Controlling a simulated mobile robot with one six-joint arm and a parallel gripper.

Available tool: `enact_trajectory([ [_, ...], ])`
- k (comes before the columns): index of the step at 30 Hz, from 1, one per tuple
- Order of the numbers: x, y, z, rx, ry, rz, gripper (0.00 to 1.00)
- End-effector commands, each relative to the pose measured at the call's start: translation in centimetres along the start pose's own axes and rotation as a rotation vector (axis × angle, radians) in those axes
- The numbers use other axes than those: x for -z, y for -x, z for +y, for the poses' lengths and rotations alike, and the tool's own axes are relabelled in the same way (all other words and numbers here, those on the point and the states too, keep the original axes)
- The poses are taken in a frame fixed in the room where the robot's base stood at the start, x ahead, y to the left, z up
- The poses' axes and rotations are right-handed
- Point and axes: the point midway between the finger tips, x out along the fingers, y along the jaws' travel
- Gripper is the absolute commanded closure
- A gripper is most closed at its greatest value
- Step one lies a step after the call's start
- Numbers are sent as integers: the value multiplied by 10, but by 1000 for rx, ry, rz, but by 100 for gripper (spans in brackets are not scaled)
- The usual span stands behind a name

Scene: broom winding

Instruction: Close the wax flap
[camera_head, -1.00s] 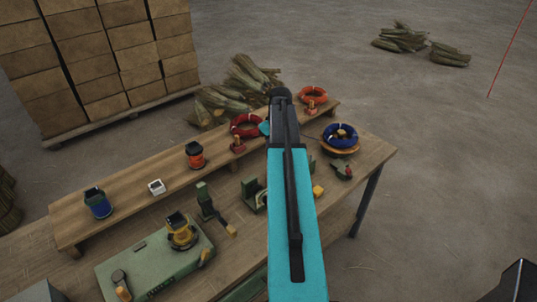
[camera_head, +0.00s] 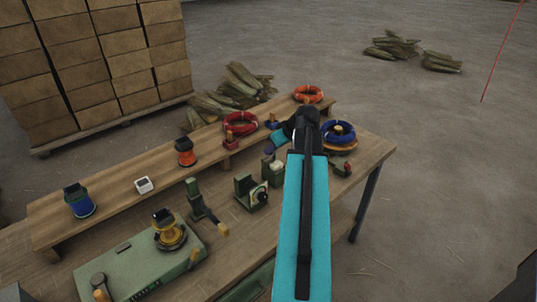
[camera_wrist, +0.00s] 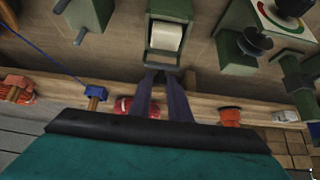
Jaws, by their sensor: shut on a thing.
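The wax holder (camera_wrist: 168,12), a small green box, is at the top middle of the wrist view. A cream wax block (camera_wrist: 165,36) shows uncovered in its opening, so the flap does not cover it. My gripper (camera_wrist: 160,75) is at the holder's shelf-side edge. Its two dark fingers come together on a small green edge piece, which looks like the flap; the fingertips hide part of it. In the head view the holder (camera_head: 268,173) stands on the bench left of my teal arm, with the cream block (camera_head: 276,167) visible. The fingertips are hard to make out there.
A raised shelf (camera_head: 110,195) runs behind the holder with red (camera_head: 240,124), orange (camera_head: 308,94) and other coils. A green crank device (camera_head: 250,193) stands close left of the holder. A blue coil (camera_head: 338,132) is right of my arm. A blue cord (camera_wrist: 45,55) crosses the wrist view.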

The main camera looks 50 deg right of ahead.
Motion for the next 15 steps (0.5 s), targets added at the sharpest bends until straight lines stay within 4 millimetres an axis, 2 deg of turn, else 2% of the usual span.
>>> enact_trajectory([
  [1,-7,-4,-2,3,-2,15,100],
  [15,-16,-3,-2,4,-1,165,100],
])
